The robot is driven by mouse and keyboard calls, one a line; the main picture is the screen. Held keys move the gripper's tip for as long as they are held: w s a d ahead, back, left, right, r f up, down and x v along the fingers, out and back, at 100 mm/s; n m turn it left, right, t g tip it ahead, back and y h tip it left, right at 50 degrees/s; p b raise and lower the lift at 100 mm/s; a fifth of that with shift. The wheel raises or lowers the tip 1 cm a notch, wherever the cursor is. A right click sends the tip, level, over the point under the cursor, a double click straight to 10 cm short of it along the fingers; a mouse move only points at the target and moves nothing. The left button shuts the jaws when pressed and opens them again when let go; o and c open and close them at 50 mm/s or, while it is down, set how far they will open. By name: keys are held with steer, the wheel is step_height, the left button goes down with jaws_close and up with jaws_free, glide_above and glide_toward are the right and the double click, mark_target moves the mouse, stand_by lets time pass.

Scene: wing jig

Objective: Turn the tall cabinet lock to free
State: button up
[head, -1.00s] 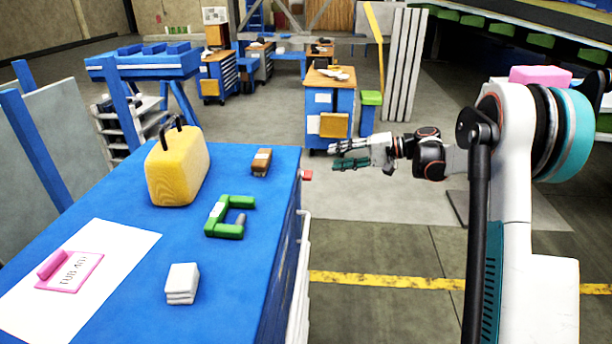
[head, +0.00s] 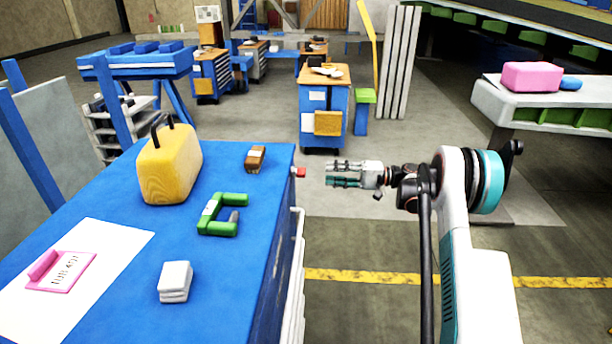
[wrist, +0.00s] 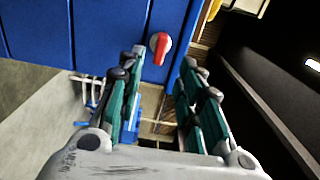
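The lock is a red knob on a pale round base (wrist: 159,48), set on the blue cabinet face (wrist: 105,30) in the wrist view. In the head view the red knob (head: 299,172) sticks out at the far right edge of the blue cabinet. My gripper (head: 330,174) is just right of the knob, apart from it, with its fingers pointing left. In the wrist view my gripper (wrist: 163,62) has its two fingers spread, with the knob ahead, beyond the fingertips and between their lines. Nothing is held.
On the blue cabinet top (head: 245,270) stand a yellow case (head: 168,172), a brown block (head: 255,158), a green clamp (head: 212,214) and a white stack (head: 175,281). A pale handle rail (head: 298,250) runs along the cabinet's right side.

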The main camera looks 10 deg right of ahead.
mark_target(298, 172)
steer(key=b+x, duration=0.2)
steer(key=x, duration=0.7)
jaws_close()
